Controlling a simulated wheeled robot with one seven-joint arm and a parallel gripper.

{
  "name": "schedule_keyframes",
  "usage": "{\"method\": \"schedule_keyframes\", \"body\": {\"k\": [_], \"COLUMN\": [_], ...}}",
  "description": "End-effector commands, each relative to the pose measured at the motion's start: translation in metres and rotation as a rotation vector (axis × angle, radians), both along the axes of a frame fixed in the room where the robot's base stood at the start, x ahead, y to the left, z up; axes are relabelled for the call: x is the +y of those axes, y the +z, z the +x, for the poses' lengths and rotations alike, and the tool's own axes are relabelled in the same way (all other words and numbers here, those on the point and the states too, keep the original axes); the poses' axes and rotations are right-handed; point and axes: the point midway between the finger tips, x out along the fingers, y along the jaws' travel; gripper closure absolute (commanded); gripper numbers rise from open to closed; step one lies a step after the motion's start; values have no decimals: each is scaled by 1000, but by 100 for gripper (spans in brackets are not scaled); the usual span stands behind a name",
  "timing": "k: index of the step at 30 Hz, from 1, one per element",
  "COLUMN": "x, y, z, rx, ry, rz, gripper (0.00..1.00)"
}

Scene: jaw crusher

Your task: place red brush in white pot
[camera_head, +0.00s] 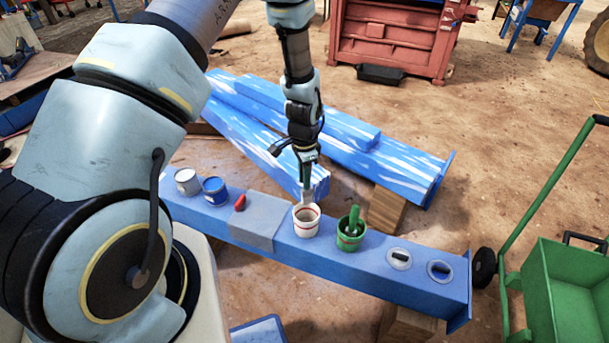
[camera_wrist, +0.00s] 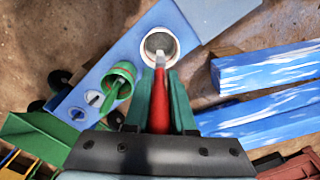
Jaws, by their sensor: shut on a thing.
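The red brush (camera_wrist: 159,105) is between the two green fingers of my gripper (camera_wrist: 161,80), which is shut on its handle. In the head view, my gripper (camera_head: 306,160) is above the blue beam, and the brush's pale lower end (camera_head: 307,196) points down at the white pot (camera_head: 306,222). The white pot has a red stripe and stands upright on the beam. In the wrist view, the brush tip overlaps the near rim of the white pot (camera_wrist: 145,50). I cannot tell whether the tip is inside the opening or just above it.
A green pot (camera_head: 350,240) holding a green brush stands right of the white pot on the blue beam (camera_head: 400,285). A small red object (camera_head: 240,203), a blue can (camera_head: 214,190) and a white can (camera_head: 187,181) are to the left. Painted blue beams (camera_head: 330,130) lie behind.

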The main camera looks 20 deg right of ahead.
Motion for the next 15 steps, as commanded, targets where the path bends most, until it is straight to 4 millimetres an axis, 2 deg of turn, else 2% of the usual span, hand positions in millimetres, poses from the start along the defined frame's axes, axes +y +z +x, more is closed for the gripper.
{"method": "schedule_keyframes", "body": {"k": [1,15], "x": [0,0], "y": [-10,-64], "z": [0,0], "rx": [0,0], "ry": [0,0], "rz": [0,0], "gripper": [100,100]}}
